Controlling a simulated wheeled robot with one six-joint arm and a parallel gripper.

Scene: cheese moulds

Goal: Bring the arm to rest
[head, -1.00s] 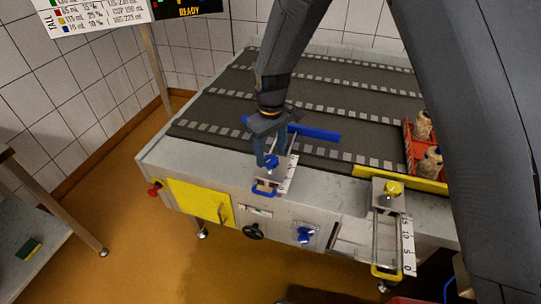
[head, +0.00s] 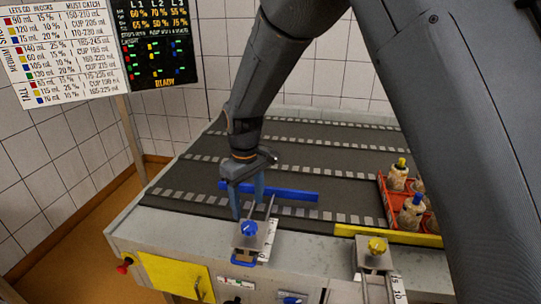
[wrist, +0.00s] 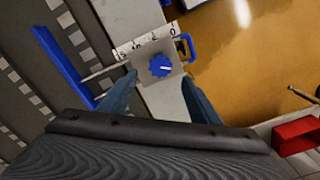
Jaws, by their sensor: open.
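My gripper (head: 249,204) is open and empty, pointing down over the near edge of the conveyor table. I cannot tell whether a finger touches the block. A blue guide bar (head: 290,194) lies over the belt behind the gripper and shows at the left in the wrist view (wrist: 62,67).
A yellow guide bar (head: 388,236) and yellow-knobbed slider (head: 376,247) are to the right. A red crate (head: 384,204) with several bottles stands on the belt (head: 330,158). A chart (head: 60,50) and dark display (head: 158,45) hang at upper left.

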